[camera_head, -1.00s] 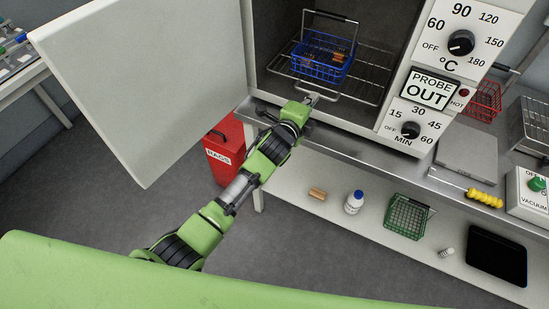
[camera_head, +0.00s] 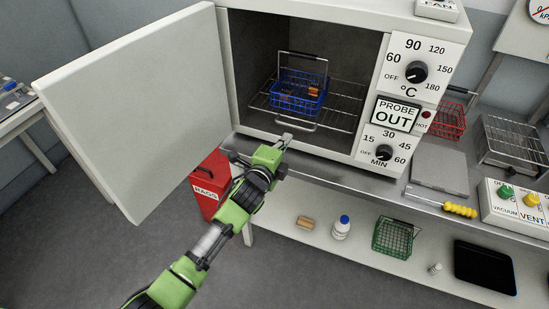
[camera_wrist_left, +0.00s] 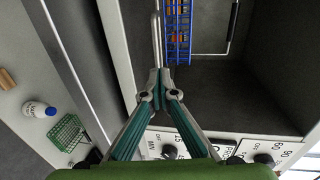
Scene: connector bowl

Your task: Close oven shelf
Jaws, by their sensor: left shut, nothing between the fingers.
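The oven shelf (camera_head: 343,116) is a wire rack inside the open oven (camera_head: 395,17), low in the chamber, with its looped front handle (camera_head: 296,127) at the oven mouth. A blue wire basket (camera_head: 300,98) with brown items stands on it. My left gripper (camera_head: 285,138) is shut and empty just in front of the handle. In the left wrist view the fingertips (camera_wrist_left: 158,76) are together close to the handle rod (camera_wrist_left: 156,35); I cannot tell whether they touch it. The basket also shows there (camera_wrist_left: 178,30). My right gripper is out of view.
The oven door (camera_head: 140,110) stands wide open at the left. The control panel is on the right. A ledge below holds a grey plate (camera_head: 440,172) and a yellow-handled tool (camera_head: 460,210). A lower shelf holds a bottle (camera_head: 341,228) and green basket (camera_head: 393,237). A red bin (camera_head: 210,185) stands beneath.

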